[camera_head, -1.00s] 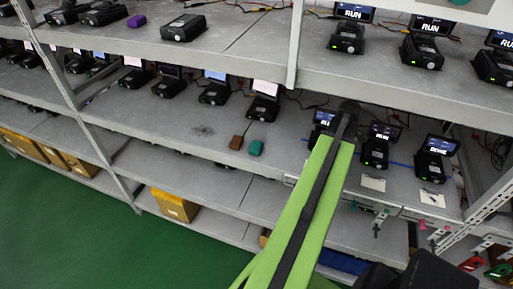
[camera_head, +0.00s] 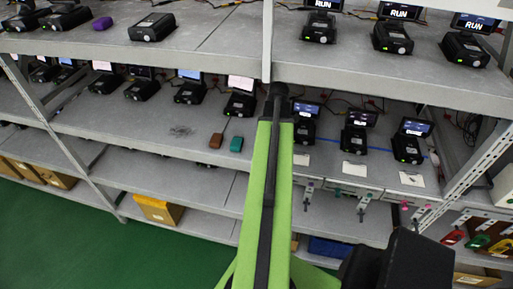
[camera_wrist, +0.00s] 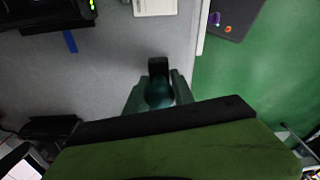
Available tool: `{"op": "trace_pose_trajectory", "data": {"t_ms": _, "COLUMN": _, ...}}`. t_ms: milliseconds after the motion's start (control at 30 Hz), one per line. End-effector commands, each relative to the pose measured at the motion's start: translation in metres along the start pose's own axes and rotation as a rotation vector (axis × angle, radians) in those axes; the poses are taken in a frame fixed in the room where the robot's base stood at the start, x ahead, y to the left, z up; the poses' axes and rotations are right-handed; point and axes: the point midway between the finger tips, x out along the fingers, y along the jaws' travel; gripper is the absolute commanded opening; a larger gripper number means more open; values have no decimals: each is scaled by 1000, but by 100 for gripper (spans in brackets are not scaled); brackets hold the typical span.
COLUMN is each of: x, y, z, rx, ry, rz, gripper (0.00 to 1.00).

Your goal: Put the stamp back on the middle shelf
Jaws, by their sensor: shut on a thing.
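My gripper (camera_wrist: 158,92) is shut on the stamp (camera_wrist: 158,68), a small thing with a black block end and a dark teal rounded part between the two fingers. In the wrist view it shows over the grey middle shelf (camera_wrist: 110,62), near the shelf's edge with the green floor beyond. In the head view my green arm reaches up to the middle shelf (camera_head: 180,130) and hides the gripper and the stamp. I cannot tell whether the stamp touches the shelf.
Small brown (camera_head: 215,141) and teal (camera_head: 236,144) blocks lie on the middle shelf left of my arm. Black devices with screens (camera_head: 355,137) stand to the right, with white cards (camera_head: 354,171) before them. A rack post (camera_head: 267,40) rises just above the arm's end.

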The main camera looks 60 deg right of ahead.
Motion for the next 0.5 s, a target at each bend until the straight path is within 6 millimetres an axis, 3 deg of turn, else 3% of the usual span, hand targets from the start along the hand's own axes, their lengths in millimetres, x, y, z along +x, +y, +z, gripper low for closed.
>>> {"op": "trace_pose_trajectory", "data": {"t_ms": 100, "x": 1, "y": 2, "z": -11, "rx": 1, "ry": 0, "rz": 0, "gripper": 4}}
{"op": "trace_pose_trajectory", "data": {"t_ms": 267, "x": 2, "y": 3, "z": -14, "rx": 2, "ry": 0, "rz": 0, "gripper": 4}}
{"op": "trace_pose_trajectory", "data": {"t_ms": 433, "x": 5, "y": 9, "z": -39, "rx": -1, "ry": 0, "rz": 0, "gripper": 4}}
{"op": "trace_pose_trajectory", "data": {"t_ms": 467, "x": 6, "y": 10, "z": -45, "rx": -1, "ry": 0, "rz": 0, "gripper": 4}}
{"op": "trace_pose_trajectory", "data": {"t_ms": 500, "x": 26, "y": 9, "z": -39, "rx": 3, "ry": 0, "rz": 1, "gripper": 4}}
